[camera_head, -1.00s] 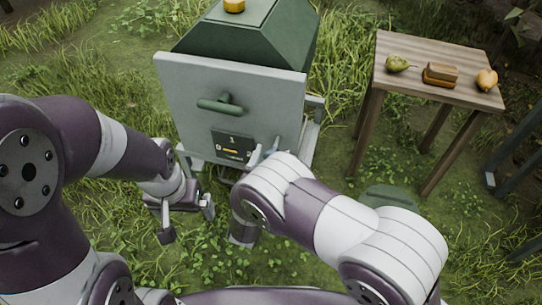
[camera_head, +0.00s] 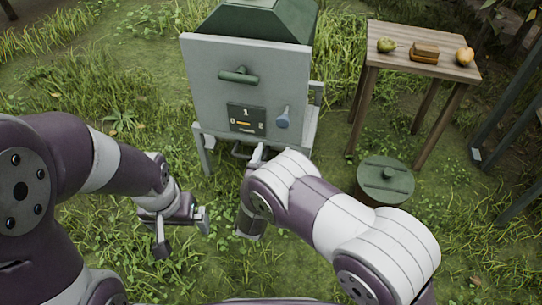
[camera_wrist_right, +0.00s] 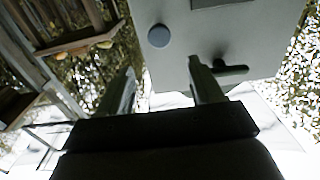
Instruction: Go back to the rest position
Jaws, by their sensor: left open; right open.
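My left gripper (camera_head: 183,230) is open and empty above the grass at the left of the head view. My right arm reaches toward the grey-fronted machine, and its gripper is mostly hidden behind my own arm in the head view. In the right wrist view my right gripper (camera_wrist_right: 165,88) shows two fingers apart with nothing between them. Beyond them is the grey front panel (camera_wrist_right: 260,28) with a round knob (camera_wrist_right: 158,36) and a dark handle (camera_wrist_right: 230,70).
The machine (camera_head: 205,85) carries a dial plate and a knob (camera_head: 283,117). A wooden table (camera_head: 388,64) at right holds a green pear (camera_head: 387,45), a brown block (camera_head: 424,52) and a yellowish fruit (camera_head: 465,55). A green-lidded bin (camera_head: 385,180) stands on the grass.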

